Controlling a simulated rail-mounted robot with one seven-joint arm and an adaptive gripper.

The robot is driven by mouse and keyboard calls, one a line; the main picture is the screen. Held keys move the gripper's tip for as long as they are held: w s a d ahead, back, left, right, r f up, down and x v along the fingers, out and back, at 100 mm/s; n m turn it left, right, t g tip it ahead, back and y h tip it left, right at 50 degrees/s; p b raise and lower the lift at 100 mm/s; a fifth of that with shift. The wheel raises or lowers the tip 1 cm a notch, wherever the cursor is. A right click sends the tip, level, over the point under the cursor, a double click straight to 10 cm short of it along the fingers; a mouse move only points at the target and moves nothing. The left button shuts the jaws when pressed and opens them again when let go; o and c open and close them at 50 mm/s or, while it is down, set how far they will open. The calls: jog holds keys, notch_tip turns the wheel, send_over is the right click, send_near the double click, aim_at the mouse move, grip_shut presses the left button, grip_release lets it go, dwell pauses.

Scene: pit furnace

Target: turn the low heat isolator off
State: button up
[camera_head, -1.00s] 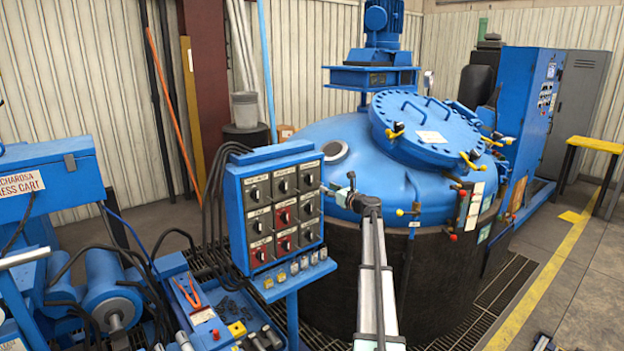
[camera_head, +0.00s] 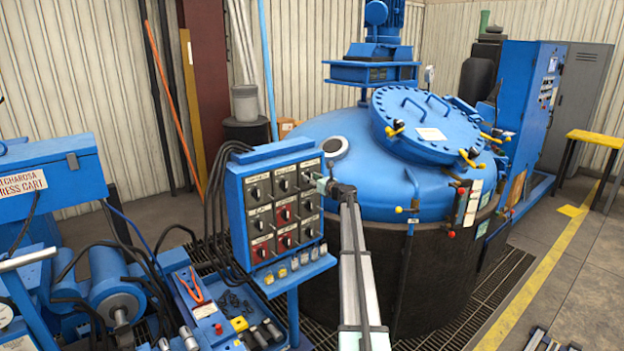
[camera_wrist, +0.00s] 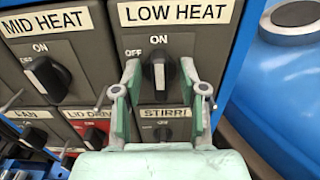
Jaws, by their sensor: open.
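The low heat isolator (camera_wrist: 158,72) is a black rotary knob on a grey plate under a "LOW HEAT" label. Its grip stands upright, in line with the ON mark above it, and the OFF mark is at upper left. In the head view it is in the top right of the blue switch panel (camera_head: 232,200), partly hidden by my gripper. My gripper (camera_wrist: 159,75) is open, its two pale green fingers on the left and right of the knob. I cannot tell whether either finger touches it.
The mid heat knob (camera_wrist: 45,75) is close to the left. The stirrer knob (camera_wrist: 163,133) is just below, partly behind my gripper. The lid drive switch (camera_wrist: 95,137) has a red plate. The large blue furnace vessel (camera_head: 375,165) stands right of the panel.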

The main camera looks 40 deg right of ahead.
grip_shut()
jog(key=shift+f+n+b, duration=0.2)
jog(key=shift+n+b, duration=0.1)
jog(key=shift+b, duration=0.4)
jog(key=shift+a+f+n+b, duration=0.15)
jog(key=shift+n+b, duration=4.2)
jog(key=shift+b, duration=2.3)
jog(key=shift+a+r+n+b, duration=0.15)
jog(key=shift+n+b, duration=4.2)
jog(key=shift+b, duration=2.3)
grip_release()
jog(key=shift+f, duration=0.1)
